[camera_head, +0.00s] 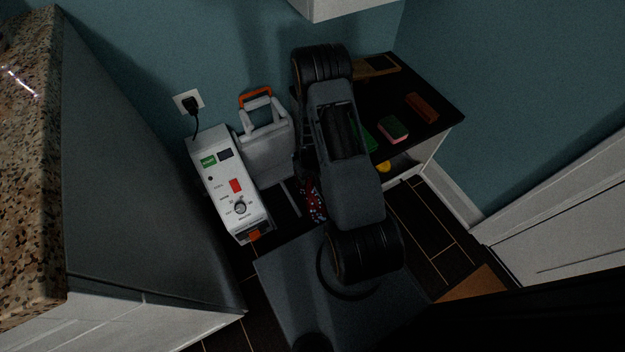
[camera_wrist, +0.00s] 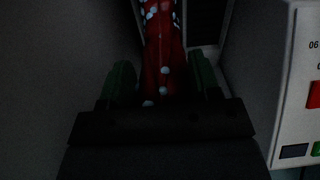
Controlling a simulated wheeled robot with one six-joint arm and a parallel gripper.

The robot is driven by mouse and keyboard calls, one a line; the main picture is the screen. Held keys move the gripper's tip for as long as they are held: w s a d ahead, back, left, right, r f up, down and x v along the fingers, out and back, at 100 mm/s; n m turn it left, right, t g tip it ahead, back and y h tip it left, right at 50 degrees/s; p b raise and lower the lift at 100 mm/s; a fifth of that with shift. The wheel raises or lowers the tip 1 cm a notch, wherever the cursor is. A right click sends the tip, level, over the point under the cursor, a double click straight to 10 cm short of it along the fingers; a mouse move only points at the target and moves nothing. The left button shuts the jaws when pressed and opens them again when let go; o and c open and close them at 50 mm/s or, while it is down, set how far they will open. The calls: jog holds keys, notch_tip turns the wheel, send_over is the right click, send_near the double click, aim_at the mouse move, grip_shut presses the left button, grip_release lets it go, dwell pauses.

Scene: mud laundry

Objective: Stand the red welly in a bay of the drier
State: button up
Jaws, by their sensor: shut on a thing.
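The red welly (camera_wrist: 164,62) with pale dots is between the green fingers of my gripper (camera_wrist: 163,80) in the wrist view, and my gripper is shut on it. In the head view only a small dotted piece of the welly (camera_head: 316,203) shows beside my arm; the rest is hidden, and my gripper is hidden there too. A white unit with a dial and a red switch (camera_head: 226,178), apparently part of the drier, stands left of the welly; its edge also shows at the right of the wrist view (camera_wrist: 285,75). I cannot make out the bays.
A pale grey case with an orange handle (camera_head: 266,150) stands behind the unit. A dark-topped bench (camera_head: 440,118) at the right carries a green-and-pink sponge (camera_head: 393,128) and a reddish-brown block (camera_head: 422,107). A speckled counter (camera_head: 35,160) is at the left; a socket with a plug (camera_head: 189,103) is on the wall.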

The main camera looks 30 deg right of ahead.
jog(key=shift+s+d+f, duration=0.15)
jog(key=shift+s+f, duration=0.05)
jog(key=shift+f, duration=0.25)
jog(key=shift+s+d+f, duration=0.15)
jog(key=shift+s+f, duration=0.05)
jog(key=shift+f, duration=0.25)
jog(key=shift+w+f+b, duration=0.35)
jog(key=shift+f+b, duration=0.05)
jog(key=shift+f, duration=0.1)
jog(key=w+f+b, duration=0.3)
jog(key=w+b, duration=0.2)
jog(key=w, duration=0.3)
jog(key=shift+r, duration=0.1)
jog(key=shift+s+d, duration=0.1)
jog(key=shift+d, duration=0.1)
jog(key=shift+f, duration=0.2)
